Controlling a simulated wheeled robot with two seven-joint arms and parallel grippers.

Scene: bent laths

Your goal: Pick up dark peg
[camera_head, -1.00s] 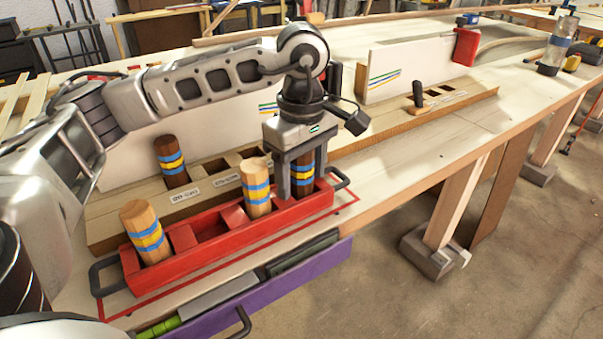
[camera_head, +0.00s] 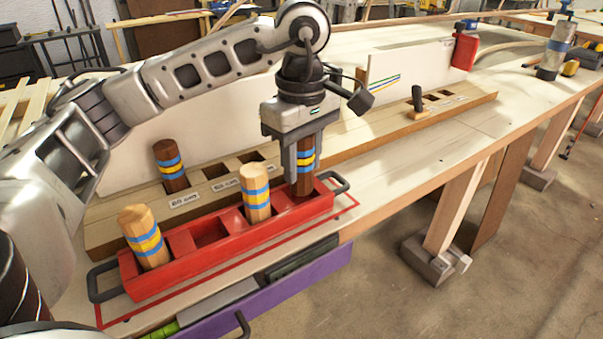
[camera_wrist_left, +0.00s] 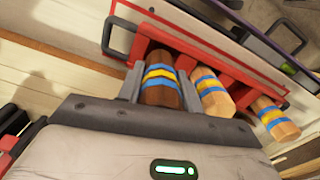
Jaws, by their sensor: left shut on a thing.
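A dark brown peg (camera_head: 306,165) with blue and yellow bands stands in the right end compartment of the red tray (camera_head: 190,278). My left gripper (camera_head: 298,165) is shut on this peg from above; the wrist view shows the dark peg (camera_wrist_left: 161,84) between the two fingers (camera_wrist_left: 160,88). Its lower end is at the tray compartment. Another dark banded peg (camera_head: 171,168) stands in the wooden rack behind the tray. My right gripper is not in view.
Two light banded pegs stand in the red tray, one in the middle (camera_head: 256,190) and one at the left (camera_head: 143,236). The wooden rack (camera_head: 125,232) has empty slots. A purple drawer (camera_head: 300,290) lies below the table edge.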

